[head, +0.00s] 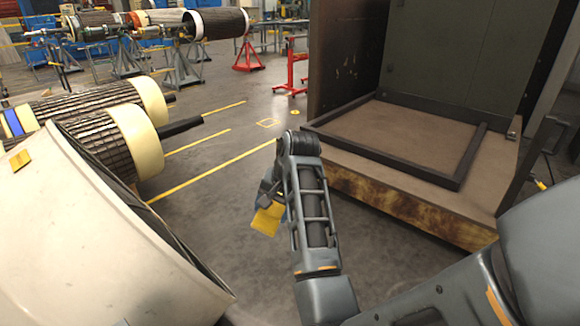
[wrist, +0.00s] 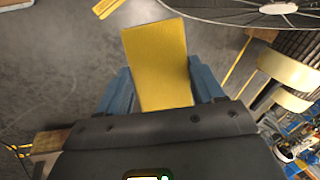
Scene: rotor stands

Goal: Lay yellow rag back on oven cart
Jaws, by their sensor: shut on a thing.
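The yellow rag (head: 267,219) hangs from my gripper (head: 270,198) above the open floor in the head view. In the wrist view the rag (wrist: 157,60) is a flat yellow piece between the two blue fingers of my gripper (wrist: 162,90), which is shut on it. What I take for the oven cart (head: 355,190) is the low platform with a brown top, a dark bar frame and a scorched front edge. It is to the right of my gripper, and the rag is apart from it. My arm hides part of its near left side.
A dark upright panel (head: 345,55) stands at the platform's back left. Floor with yellow lines (head: 215,170) is clear between.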

